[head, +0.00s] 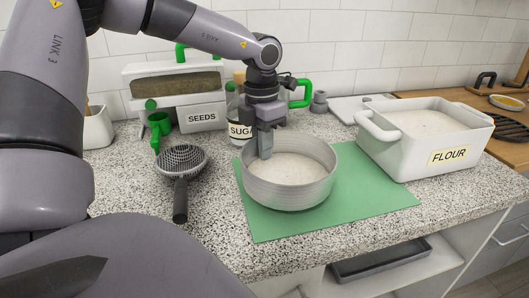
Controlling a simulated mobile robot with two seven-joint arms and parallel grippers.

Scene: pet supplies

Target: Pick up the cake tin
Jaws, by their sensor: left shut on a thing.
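The cake tin (300,192) is a round, pale grey metal tin, open at the top, with a light speckled inside. It stands upright on a green mat (375,190) on the speckled counter. My left gripper (266,150) comes down from above at the tin's back left rim. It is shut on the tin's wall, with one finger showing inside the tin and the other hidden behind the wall. My right gripper is not in view.
A white bin labelled FLOUR (400,155) stands right of the mat. A black sieve-like scoop (181,165) lies to the left. Behind are a SEEDS dispenser (180,118) and a jar labelled SUGAR (238,131), partly hidden by my gripper. The counter's front edge is close to the mat.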

